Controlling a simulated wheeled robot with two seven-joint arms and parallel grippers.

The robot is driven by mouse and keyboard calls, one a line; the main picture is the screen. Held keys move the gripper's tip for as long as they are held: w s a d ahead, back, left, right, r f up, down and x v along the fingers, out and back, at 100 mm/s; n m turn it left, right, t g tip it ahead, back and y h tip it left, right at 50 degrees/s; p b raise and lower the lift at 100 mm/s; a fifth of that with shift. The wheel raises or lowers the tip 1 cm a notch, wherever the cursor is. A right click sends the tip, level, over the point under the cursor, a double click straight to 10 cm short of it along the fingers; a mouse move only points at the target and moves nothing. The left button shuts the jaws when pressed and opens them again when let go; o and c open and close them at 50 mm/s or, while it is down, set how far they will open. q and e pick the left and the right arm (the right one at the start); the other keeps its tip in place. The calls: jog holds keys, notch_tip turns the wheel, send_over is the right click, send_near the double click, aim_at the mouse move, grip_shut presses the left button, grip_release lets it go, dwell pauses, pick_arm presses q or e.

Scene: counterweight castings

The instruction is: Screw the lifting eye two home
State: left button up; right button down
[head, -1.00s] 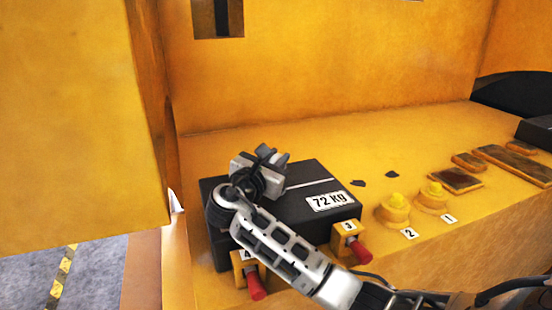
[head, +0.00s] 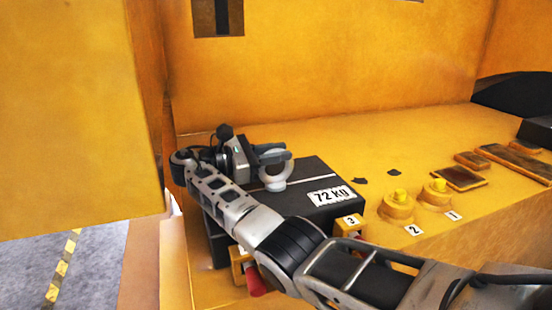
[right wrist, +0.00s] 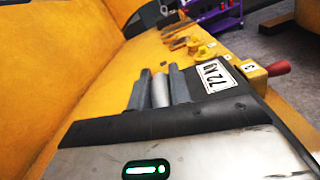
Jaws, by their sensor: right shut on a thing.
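A pale grey lifting eye (head: 273,184) stands upright on the top of the black casting (head: 312,172), which bears a "72 kg" label. My right gripper (head: 276,154) reaches in from the left side and is shut on the upper part of the ring. In the right wrist view the eye (right wrist: 160,90) shows edge-on between the two dark fingers. The eye's foot is small in the head view, and I cannot tell how it sits against the casting. No number shows on the eye. My left gripper is not in view.
Clamp 3 (head: 347,224) with a red handle stands at the casting's front; another clamp is mostly hidden behind my arm. Yellow round parts numbered 2 (head: 397,208) and 1 (head: 436,193) stand to the right.

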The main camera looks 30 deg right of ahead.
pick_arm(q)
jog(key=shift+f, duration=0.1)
pick_arm(e)
jog(key=shift+r+m+g, duration=0.2)
jog(key=shift+m+g, duration=0.1)
jog(key=c, duration=1.3)
grip_release()
jog(key=shift+f, duration=0.1)
